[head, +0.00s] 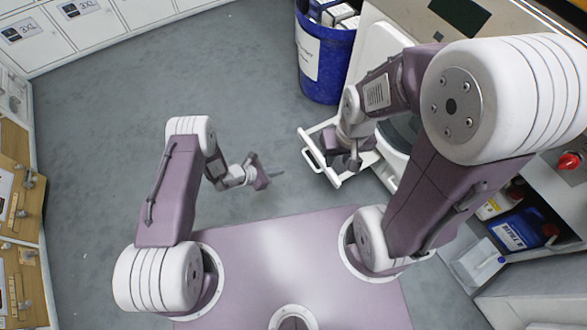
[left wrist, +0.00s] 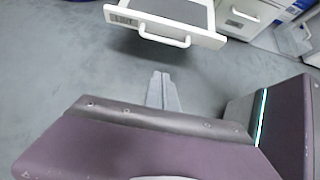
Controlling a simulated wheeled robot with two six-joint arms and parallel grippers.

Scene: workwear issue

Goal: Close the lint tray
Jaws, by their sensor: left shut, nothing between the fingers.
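The lint tray (head: 335,182) is a white, shallow drawer with a bar handle. It sticks out from the white machine in the head view, partly hidden by my right arm. In the left wrist view the tray (left wrist: 205,36) shows at the top, with a grey inside, a dark label and its handle facing me. My left gripper (head: 277,174) is shut and empty over the floor, left of the tray and apart from it. Its closed fingers (left wrist: 162,90) point towards the tray in the left wrist view. My right gripper (head: 353,163) is over the tray; its fingers are too small to judge.
A blue bin (head: 325,65) with boxes stands behind the tray. White lockers (head: 85,30) line the back left, and wooden cabinets (head: 20,190) stand at the left. Blue and white jugs (head: 517,232) sit on a low shelf at the right. The grey floor between is clear.

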